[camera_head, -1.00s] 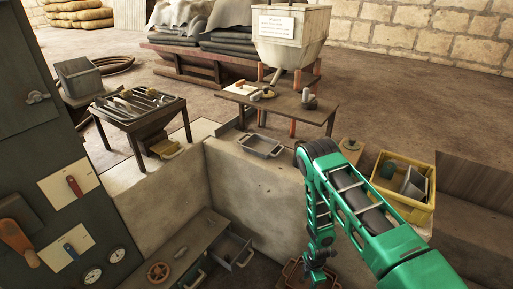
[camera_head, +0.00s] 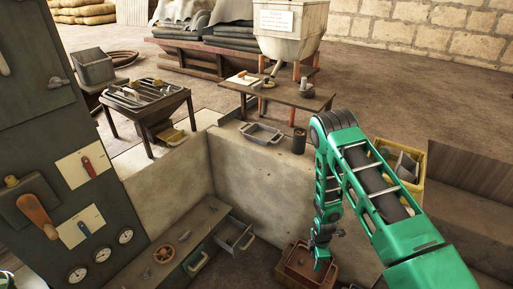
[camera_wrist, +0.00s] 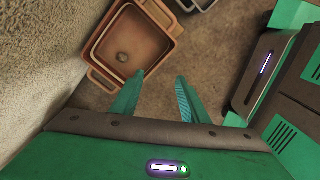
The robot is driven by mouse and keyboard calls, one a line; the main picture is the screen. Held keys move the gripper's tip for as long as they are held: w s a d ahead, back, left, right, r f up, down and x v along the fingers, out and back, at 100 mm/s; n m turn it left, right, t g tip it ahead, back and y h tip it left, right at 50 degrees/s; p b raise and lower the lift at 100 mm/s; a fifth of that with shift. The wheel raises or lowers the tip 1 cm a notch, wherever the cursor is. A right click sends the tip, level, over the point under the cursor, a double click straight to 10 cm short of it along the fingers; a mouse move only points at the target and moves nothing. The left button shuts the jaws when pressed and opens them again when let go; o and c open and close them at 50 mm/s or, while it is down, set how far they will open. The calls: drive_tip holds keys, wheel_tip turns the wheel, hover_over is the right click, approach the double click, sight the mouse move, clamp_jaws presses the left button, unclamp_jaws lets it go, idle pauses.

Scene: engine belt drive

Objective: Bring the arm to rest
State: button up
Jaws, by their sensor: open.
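My green arm reaches down from the right in the head view, bent at its elbow. My gripper (camera_head: 322,260) hangs low, in front of the pale wall and over or beside a reddish-brown tray (camera_head: 292,268). In the wrist view my gripper (camera_wrist: 161,80) has its two green fingers apart with nothing between them, only floor behind. The tray (camera_wrist: 100,48) lies beyond the left finger, with a small round thing inside it. Height above the tray is hard to judge.
A low bench (camera_head: 185,240) with a handwheel (camera_head: 164,253) and an open drawer (camera_head: 235,237) stands left of my gripper. A pale wall (camera_head: 255,180) rises behind, bearing a metal tray (camera_head: 262,134) and a dark cylinder (camera_head: 299,141). A yellow crate (camera_head: 420,165) is partly hidden by my arm.

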drive_tip(key=d+r+m, duration=0.4)
drive_tip(key=r, duration=0.8)
drive_tip(key=d+r+m, duration=0.3)
drive_tip(key=d+r, duration=0.1)
drive_tip(key=r, duration=0.7)
drive_tip(key=d+r+m, duration=0.4)
drive_tip(key=r, duration=0.8)
drive_tip(key=s+d+r+m, duration=0.4)
drive_tip(key=s+r+m, duration=0.2)
drive_tip(key=s+r, duration=0.7)
drive_tip(key=s+r+m, duration=0.3)
drive_tip(key=s+r, duration=0.1)
drive_tip(key=s, duration=0.4)
drive_tip(key=s+r+m, duration=0.4)
drive_tip(key=s+r, duration=0.1)
drive_tip(key=s, duration=0.3)
drive_tip(key=shift+a+m+y, duration=0.3)
drive_tip(key=shift+s+r, duration=0.1)
drive_tip(key=shift+w+f, duration=0.25)
drive_tip(key=shift+w, duration=0.4)
